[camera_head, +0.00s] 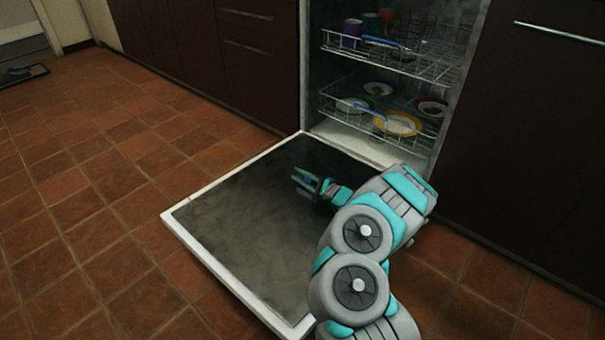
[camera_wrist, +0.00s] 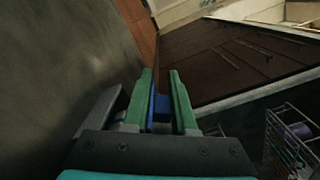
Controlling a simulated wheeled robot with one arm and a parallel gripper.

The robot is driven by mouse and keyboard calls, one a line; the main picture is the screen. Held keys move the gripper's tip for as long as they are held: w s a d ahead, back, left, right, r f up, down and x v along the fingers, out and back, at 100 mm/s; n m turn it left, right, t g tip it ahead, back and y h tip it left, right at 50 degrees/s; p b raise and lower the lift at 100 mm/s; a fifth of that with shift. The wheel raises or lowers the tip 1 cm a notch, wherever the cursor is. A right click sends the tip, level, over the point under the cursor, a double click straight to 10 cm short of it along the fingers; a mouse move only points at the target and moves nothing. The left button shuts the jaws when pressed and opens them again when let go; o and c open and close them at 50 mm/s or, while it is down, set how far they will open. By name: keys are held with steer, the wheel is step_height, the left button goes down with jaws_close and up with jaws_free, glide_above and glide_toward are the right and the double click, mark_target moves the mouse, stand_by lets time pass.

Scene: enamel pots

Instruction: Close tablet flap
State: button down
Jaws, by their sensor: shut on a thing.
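The dishwasher door (camera_head: 250,205) lies open and flat, its dark inner side up. My gripper (camera_head: 305,181) is low over this inner side, pointing left in the head view. In the wrist view, my gripper's green fingers (camera_wrist: 164,95) are closed about a small blue piece (camera_wrist: 162,108). I take this piece to be the tablet flap, but its outline and hinge are hidden by the fingers. In the wrist view the door's inner side (camera_wrist: 60,60) fills the left. I cannot make out the tablet compartment.
The lower rack (camera_head: 335,112) holds several plates, and the upper rack (camera_head: 400,60) holds cups; both sit inside the dishwasher. Dark cabinets (camera_head: 230,60) stand on both sides. The tiled floor (camera_head: 90,200) left of the door is clear.

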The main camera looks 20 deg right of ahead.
steer(key=shift+s+a+f+n, duration=0.1)
steer(key=shift+a+f+n, duration=0.1)
steer(key=shift+n, duration=0.35)
steer(key=shift+s+a+f+n, duration=0.1)
steer(key=shift+f+n, duration=0.1)
steer(key=shift+n, duration=0.35)
steer(key=c, duration=0.8)
jaws_free()
steer(key=shift+f, duration=0.1)
